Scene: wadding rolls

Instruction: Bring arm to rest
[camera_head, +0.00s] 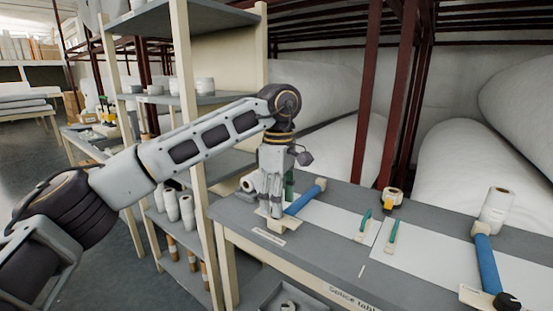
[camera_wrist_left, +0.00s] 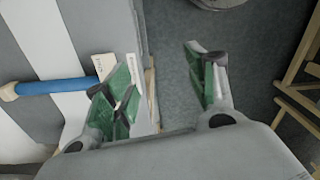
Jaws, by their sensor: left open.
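My left arm reaches in from the left of the head view, and its gripper (camera_head: 271,208) points down at the left end of the splice table (camera_head: 240,214). It is beside a blue roller with pale wooden ends (camera_head: 306,198). In the left wrist view my left gripper (camera_wrist_left: 161,68) has its two green-padded fingers apart, with grey floor showing between them and nothing held. The blue roller (camera_wrist_left: 55,86) lies to the left of the fingers there. I cannot tell whether a finger touches the table. My right gripper is not in view.
A shelf rack (camera_head: 205,190) with white rolls stands close left of the table. Green-handled tools (camera_head: 364,222), a tape roll (camera_head: 392,197), a white roll (camera_head: 497,208) and another blue roller (camera_head: 487,262) are on the table. Red posts (camera_head: 367,95) and large wadding rolls (camera_head: 470,165) stand behind.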

